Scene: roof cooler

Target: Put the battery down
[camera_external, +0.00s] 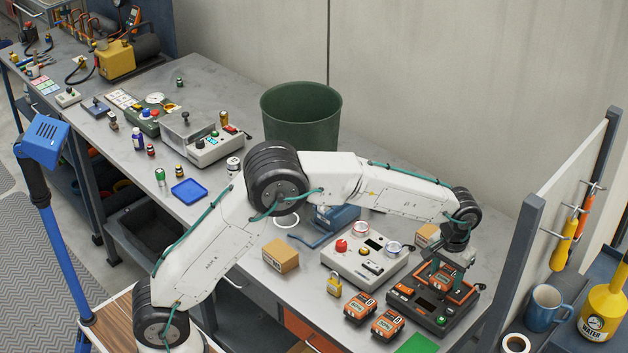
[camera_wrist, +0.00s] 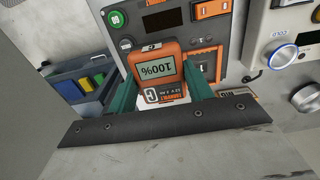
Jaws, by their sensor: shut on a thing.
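My gripper (camera_external: 446,272) is at the right end of the bench, pointing down, with its green fingers shut on an orange-and-black battery (camera_external: 455,289). The battery is over the dark charger unit (camera_external: 425,318), which also shows in the wrist view (camera_wrist: 150,40) with a green button and a small screen. I cannot tell whether the battery touches it. Two similar batteries (camera_external: 360,308) (camera_external: 388,325) lie to the left.
A grey tester box (camera_external: 364,262) with a red knob stands left of the charger. A yellow padlock (camera_external: 334,285), a cardboard box (camera_external: 280,256) and a green mat (camera_external: 417,344) are nearby. A panel (camera_external: 560,190) rises at right.

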